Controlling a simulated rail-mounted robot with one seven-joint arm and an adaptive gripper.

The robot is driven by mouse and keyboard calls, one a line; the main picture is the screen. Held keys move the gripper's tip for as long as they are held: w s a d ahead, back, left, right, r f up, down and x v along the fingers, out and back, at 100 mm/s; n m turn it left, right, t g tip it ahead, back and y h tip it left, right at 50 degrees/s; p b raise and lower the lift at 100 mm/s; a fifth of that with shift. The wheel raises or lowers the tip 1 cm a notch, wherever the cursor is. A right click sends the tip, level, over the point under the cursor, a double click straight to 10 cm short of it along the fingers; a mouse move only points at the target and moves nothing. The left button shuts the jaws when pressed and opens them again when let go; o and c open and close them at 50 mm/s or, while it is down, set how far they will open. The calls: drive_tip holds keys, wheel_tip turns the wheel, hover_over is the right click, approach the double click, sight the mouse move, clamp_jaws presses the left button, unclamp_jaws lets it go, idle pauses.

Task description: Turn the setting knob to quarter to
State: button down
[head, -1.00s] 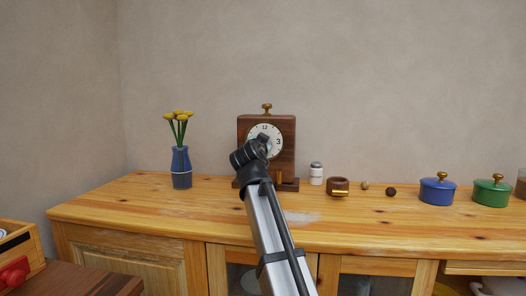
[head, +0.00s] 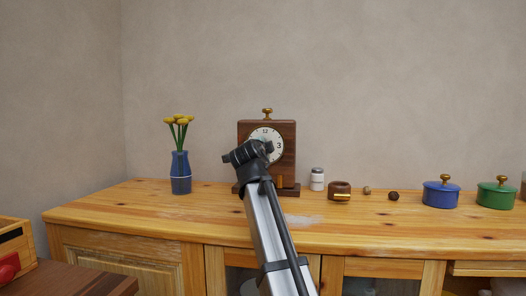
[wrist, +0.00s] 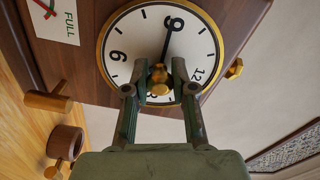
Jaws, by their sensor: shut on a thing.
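The clock (head: 287,165) is a brown wooden case with a white, brass-rimmed dial (head: 262,131), standing at the back of the wooden counter. In the wrist view the dial (wrist: 136,36) appears turned, with 12 at right, 9 at top, 6 at left and 3 at bottom. The brass setting knob (wrist: 159,75) is at its centre. My gripper (wrist: 160,88) is shut on the knob, one finger on each side. A thin black hand (wrist: 168,42) runs from the knob to the 9. The fingers partly cover the 3. In the head view my wrist hides the knob.
A blue vase with yellow flowers (head: 180,172) stands left of the clock. To the right are a white shaker (head: 317,179), a brown cup (head: 339,191), two small round items, a blue pot (head: 440,194) and a green pot (head: 495,195). The counter front is clear.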

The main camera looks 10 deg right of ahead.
drive_tip(key=shift+r, duration=0.1)
idle(0.3)
drive_tip(key=c, duration=0.9)
unclamp_jaws()
drive_tip(key=shift+c, duration=0.2)
drive_tip(key=v, duration=1.2)
